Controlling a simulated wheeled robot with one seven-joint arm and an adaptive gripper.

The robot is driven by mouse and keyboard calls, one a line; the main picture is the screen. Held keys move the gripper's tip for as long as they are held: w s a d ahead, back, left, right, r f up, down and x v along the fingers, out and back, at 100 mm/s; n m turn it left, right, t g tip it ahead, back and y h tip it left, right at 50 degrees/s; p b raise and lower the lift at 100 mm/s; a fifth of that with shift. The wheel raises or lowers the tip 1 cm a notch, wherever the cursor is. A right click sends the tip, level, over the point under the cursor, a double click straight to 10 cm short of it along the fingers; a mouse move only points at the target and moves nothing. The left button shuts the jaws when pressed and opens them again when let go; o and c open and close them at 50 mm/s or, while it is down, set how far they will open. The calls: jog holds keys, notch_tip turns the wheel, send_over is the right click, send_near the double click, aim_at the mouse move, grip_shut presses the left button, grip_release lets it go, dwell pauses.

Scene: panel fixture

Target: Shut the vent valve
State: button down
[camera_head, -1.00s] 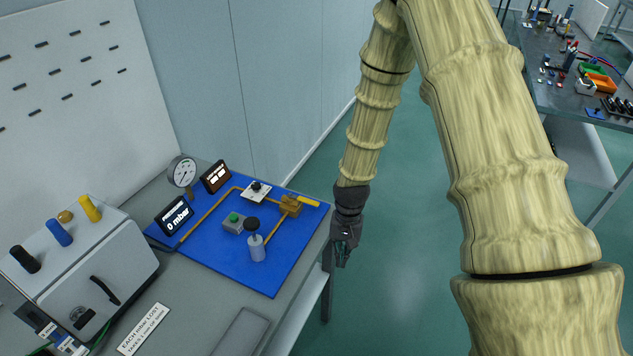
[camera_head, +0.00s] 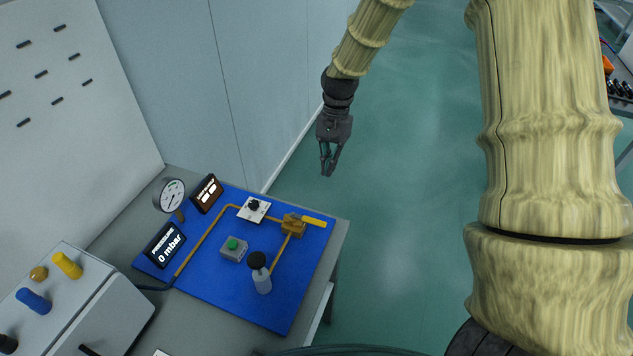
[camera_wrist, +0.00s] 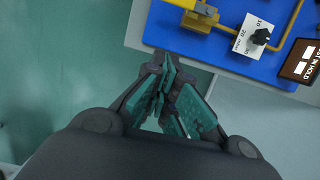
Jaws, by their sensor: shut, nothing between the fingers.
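The vent valve appears to be the brass block (camera_head: 293,225) near the right edge of the blue panel, with a yellow lever (camera_head: 315,221) pointing right. The block (camera_wrist: 198,20) and lever (camera_wrist: 203,7) also show at the top of the wrist view, where the lever is partly cut off. My gripper (camera_head: 328,173) is shut and empty, pointing down beyond the panel's far right corner, apart from the valve. In the wrist view its fingertips (camera_wrist: 168,68) are just below the panel edge in the picture.
The blue panel (camera_head: 215,275) carries a green button box (camera_head: 234,248), a black-capped cylinder (camera_head: 261,275), a rotary knob (camera_head: 253,207), a gauge (camera_head: 172,195) and a display reading 0 mbar (camera_head: 165,245). A wall (camera_head: 240,80) stands behind. Open floor (camera_head: 400,200) lies to the right.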

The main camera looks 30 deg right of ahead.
aim_at(308, 220)
jog(key=s+a+f+p, duration=0.1)
jog(key=f, duration=0.2)
jog(key=s+a+f+p, duration=0.1)
jog(key=f+p, duration=0.1)
jog(key=f, duration=0.1)
jog(key=s+a+f+p, duration=0.1)
jog(key=s+f+p, duration=0.1)
jog(key=f, duration=0.1)
jog(key=shift+s+a, duration=0.1)
jog(key=shift+a, duration=0.25)
jog(key=shift+s+a+r, duration=0.1)
jog(key=shift+s+a, duration=0.3)
jog(key=shift+s, duration=0.05)
jog(key=shift+f, duration=0.2)
jog(key=shift+a+r, duration=0.1)
